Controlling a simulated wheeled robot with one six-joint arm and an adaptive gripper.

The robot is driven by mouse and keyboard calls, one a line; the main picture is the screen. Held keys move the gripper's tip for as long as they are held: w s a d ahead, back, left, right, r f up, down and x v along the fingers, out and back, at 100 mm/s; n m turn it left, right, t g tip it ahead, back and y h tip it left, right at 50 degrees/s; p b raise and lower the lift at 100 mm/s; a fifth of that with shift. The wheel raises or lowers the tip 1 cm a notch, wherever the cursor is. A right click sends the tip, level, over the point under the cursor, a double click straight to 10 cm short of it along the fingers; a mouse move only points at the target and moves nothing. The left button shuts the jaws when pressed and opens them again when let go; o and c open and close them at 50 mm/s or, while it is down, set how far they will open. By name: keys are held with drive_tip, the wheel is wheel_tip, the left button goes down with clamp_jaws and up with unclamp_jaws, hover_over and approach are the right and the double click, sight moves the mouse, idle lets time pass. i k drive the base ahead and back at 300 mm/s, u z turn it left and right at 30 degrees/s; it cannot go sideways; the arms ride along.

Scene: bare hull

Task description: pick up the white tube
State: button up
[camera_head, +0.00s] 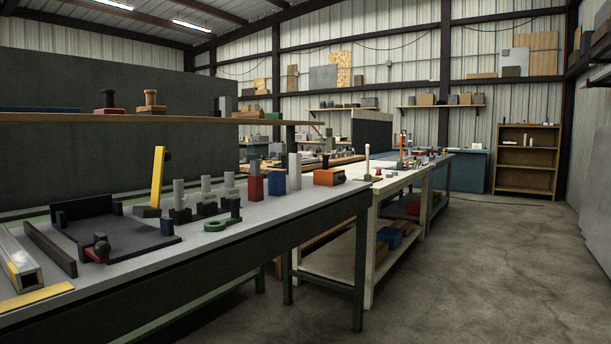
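A slim white upright tube (367,161) stands near the left end of the white bench (384,186), just beyond the near grey bench. It is small in the picture, and its base is partly hard to make out. Several pale grey cylinders (179,194) stand upright on dark holders on the near bench, and a taller pale grey post (295,172) stands to their right. My gripper is not in view.
The near bench (270,212) also holds a dark tray (125,235), a yellow bar (157,178), a green ring-ended tool (218,225), red and blue blocks, and an orange box (328,177). A raised wooden shelf (150,118) overhangs its back. The concrete floor (470,270) at right is clear.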

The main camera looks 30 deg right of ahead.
sight(295, 158)
drive_tip(key=u, duration=0.05)
drive_tip(key=k, duration=0.55)
drive_tip(key=z, duration=1.15)
drive_tip(key=i, duration=1.3)
drive_tip(key=u, duration=0.25)
